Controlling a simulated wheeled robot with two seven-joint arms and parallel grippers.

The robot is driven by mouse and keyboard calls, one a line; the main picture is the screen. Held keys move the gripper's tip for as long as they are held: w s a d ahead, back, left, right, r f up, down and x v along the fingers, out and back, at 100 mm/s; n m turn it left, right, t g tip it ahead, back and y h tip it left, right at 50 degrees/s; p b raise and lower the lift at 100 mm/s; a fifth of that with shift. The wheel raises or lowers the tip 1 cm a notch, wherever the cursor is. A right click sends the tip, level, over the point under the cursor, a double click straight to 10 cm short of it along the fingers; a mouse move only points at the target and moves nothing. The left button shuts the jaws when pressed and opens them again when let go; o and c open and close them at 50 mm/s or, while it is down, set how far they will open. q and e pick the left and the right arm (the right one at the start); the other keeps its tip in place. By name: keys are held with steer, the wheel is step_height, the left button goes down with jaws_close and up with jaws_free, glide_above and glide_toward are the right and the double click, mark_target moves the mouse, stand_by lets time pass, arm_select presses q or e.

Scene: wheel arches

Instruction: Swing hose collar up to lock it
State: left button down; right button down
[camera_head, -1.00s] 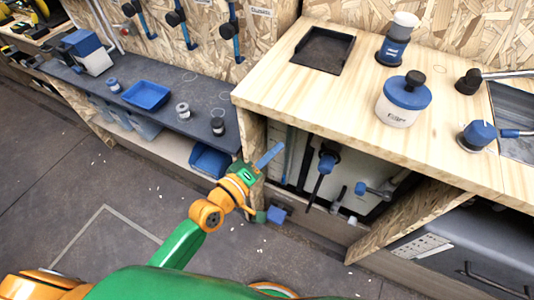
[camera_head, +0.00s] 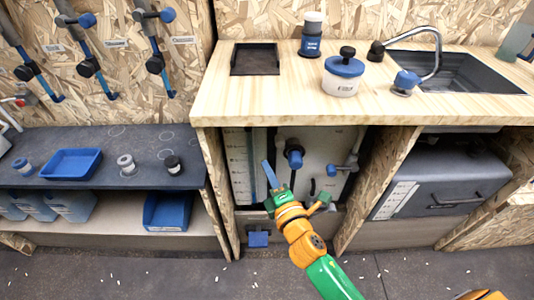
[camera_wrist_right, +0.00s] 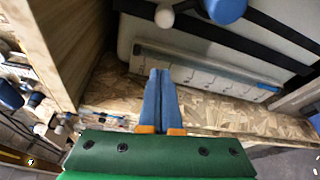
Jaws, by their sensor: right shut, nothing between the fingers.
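A white tank (camera_head: 324,145) stands in the open bay under the wooden counter. On its front is a blue collar-like fitting (camera_head: 294,155) with a dark part at its top; what hangs below it is partly hidden by my gripper. A second blue fitting (camera_head: 338,171) sits on a grey pipe to its right. My right gripper (camera_head: 267,168) is in front of the bay, just left of and below the collar. Its blue fingers are shut and empty, also in the right wrist view (camera_wrist_right: 159,74). A blue rounded part (camera_wrist_right: 228,8) shows at that view's top edge. My left gripper is out of view.
Wooden panels (camera_head: 376,180) bound the bay on both sides, with the counter (camera_head: 300,108) above. A small blue block (camera_head: 258,239) is low at the bay's front. A grey case (camera_head: 440,180) fills the right bay. The floor in front is mostly clear.

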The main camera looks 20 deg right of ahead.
mark_target(277, 144)
steer(key=w+d, duration=0.3)
steer(key=w, duration=0.3)
steer(key=shift+w+d, duration=0.2)
steer(key=shift+w, duration=0.2)
steer(key=shift+r, duration=0.1)
steer(key=shift+s+d+r+m+p, duration=0.15)
steer(key=shift+d+r+m+p, duration=0.25)
steer(key=shift+d+r+p, duration=0.4)
steer(key=shift+a+f, duration=0.15)
steer(key=shift+f, duration=0.1)
